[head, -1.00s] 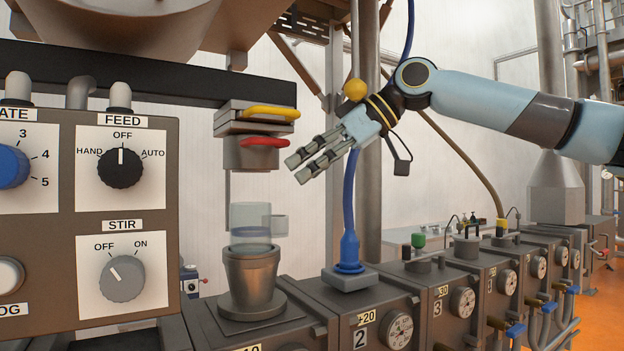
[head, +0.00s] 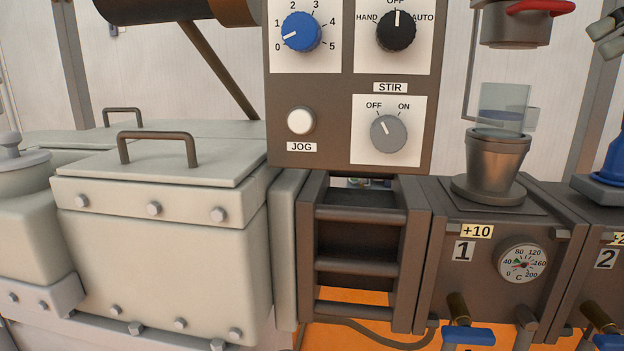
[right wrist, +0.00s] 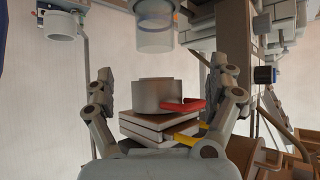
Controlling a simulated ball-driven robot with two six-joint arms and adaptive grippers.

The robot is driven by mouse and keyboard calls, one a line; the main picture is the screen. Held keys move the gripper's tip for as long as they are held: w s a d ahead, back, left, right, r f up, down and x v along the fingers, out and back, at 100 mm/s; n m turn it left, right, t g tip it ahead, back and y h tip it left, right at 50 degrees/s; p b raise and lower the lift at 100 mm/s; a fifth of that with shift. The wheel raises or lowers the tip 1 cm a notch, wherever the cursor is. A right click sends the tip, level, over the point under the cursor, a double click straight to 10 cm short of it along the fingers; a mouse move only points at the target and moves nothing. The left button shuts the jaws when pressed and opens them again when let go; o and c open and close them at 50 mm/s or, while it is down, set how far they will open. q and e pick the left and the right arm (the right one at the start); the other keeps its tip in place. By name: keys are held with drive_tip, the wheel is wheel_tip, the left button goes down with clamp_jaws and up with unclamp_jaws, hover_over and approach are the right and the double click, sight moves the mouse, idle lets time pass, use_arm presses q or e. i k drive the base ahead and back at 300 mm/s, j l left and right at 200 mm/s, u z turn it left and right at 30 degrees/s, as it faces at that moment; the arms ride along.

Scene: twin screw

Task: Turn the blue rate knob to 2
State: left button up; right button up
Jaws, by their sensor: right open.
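The blue rate knob (head: 301,32) sits on the upper part of the grey control panel in the head view. Its white pointer faces left and slightly down, between the 0 and 1 marks. The 2 mark is above the knob, at the top of its white plate. My right gripper (head: 607,37) shows only as fingertips at the right edge, far from the knob. In the right wrist view my right gripper (right wrist: 162,80) is open, with its fingers spread and nothing held between them. My left gripper is not in view.
The black FEED knob (head: 396,31), grey STIR knob (head: 388,134) and white JOG button (head: 300,121) share the panel. A metal cup (head: 496,162) with a clear cylinder stands at station 1. A red handle (head: 541,8) hangs above it. Pale lidded boxes (head: 160,205) fill the left.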

sight(302, 32)
drive_tip(key=k+l, duration=0.1)
drive_tip(key=k, duration=0.35)
drive_tip(key=k+l, duration=0.1)
drive_tip(key=k, duration=0.35)
